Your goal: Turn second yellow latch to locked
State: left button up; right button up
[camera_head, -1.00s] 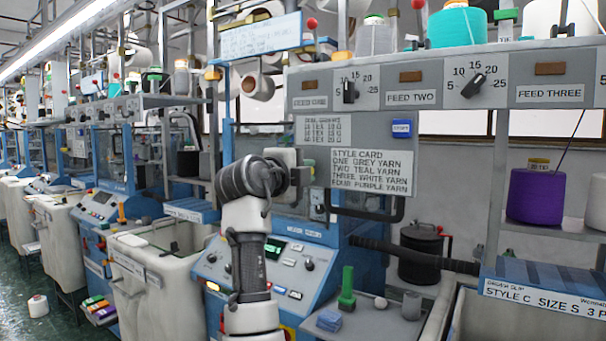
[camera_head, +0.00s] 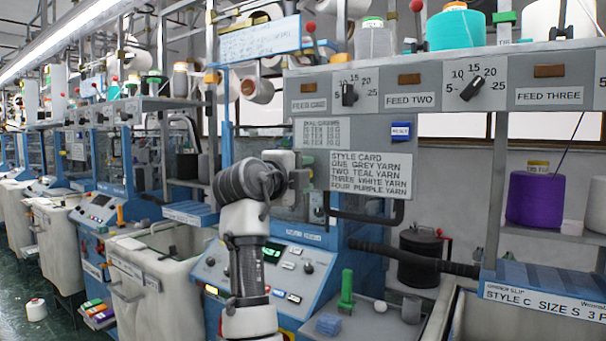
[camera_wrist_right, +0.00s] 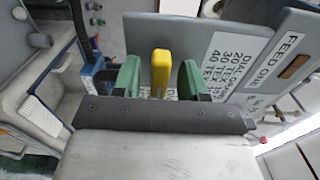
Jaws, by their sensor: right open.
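In the right wrist view a yellow latch (camera_wrist_right: 160,72) stands between the two green fingertips of my right gripper (camera_wrist_right: 159,80). The fingers are open on either side of it, and a gap shows at each side. No other yellow latch can be made out clearly. My left gripper is in neither view.
The style card (camera_head: 370,175) and the dial panel (camera_head: 430,86) are just right of my wrist. A blue control console (camera_head: 290,262) lies below. A black handle bar (camera_head: 365,213) and a green peg (camera_head: 346,290) are nearby.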

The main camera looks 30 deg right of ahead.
jog(key=b+v, duration=0.2)
jog(key=v, duration=0.8)
jog(key=shift+a, duration=0.2)
jog(key=shift+s+f, duration=0.1)
